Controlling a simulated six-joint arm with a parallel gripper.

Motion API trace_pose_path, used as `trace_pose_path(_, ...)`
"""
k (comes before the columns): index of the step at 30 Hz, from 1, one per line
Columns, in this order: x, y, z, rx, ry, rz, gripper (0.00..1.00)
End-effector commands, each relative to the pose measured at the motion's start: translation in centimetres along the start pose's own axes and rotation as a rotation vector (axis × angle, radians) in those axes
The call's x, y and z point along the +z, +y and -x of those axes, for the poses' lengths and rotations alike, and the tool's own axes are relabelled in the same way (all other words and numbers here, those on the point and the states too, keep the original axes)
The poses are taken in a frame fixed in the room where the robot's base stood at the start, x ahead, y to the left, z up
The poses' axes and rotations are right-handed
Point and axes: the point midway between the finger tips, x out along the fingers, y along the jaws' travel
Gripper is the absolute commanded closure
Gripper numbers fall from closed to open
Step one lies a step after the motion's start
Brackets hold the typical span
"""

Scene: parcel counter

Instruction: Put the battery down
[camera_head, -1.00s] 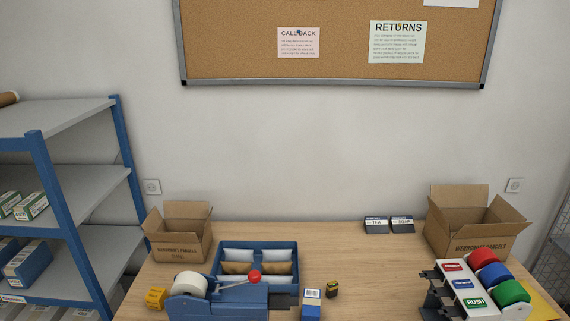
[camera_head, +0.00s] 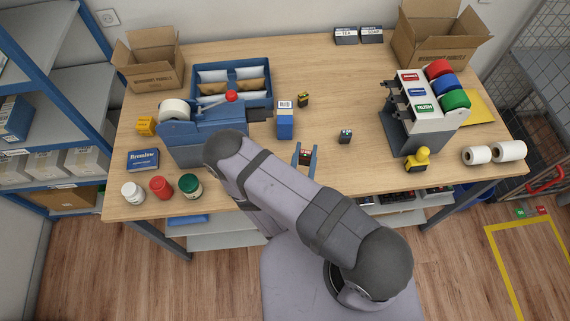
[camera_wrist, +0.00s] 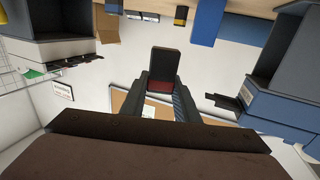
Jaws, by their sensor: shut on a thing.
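My gripper (camera_head: 305,158) is over the front middle of the wooden counter (camera_head: 240,210). It is shut on a small dark battery with a red part (camera_head: 306,154). In the wrist view the battery (camera_wrist: 164,70) sits between the two fingers (camera_wrist: 167,90), dark on most of its face with a red band at the finger end. Its height above the counter is hard to tell. Two similar small blocks stand apart from it: a blue-and-black one (camera_head: 345,136) to the right and a yellow-and-black one (camera_head: 303,99) behind.
A blue box (camera_head: 285,123) stands just behind left of my gripper. The tape dispenser (camera_head: 205,135) is further left, with several jars (camera_head: 190,186) in front. A label roll stand (camera_head: 410,125) and a yellow stamp (camera_head: 418,159) are to the right. Counter between gripper and stand is mostly clear.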

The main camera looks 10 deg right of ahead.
Motion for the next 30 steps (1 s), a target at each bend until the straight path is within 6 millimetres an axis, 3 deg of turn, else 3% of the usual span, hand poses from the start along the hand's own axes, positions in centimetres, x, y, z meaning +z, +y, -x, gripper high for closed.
trace_pose_path(3, 0.4, -3.1, -0.1, -0.103, 0.003, -0.003, 0.96)
trace_pose_path(9, -0.2, -5.8, 0.0, -0.193, 0.002, -0.002, 0.96)
trace_pose_path(22, -0.2, -5.9, 0.0, -0.2, 0.001, -0.001, 0.96)
trace_pose_path(30, 3.0, -5.8, 0.0, -0.199, 0.001, 0.0, 0.96)
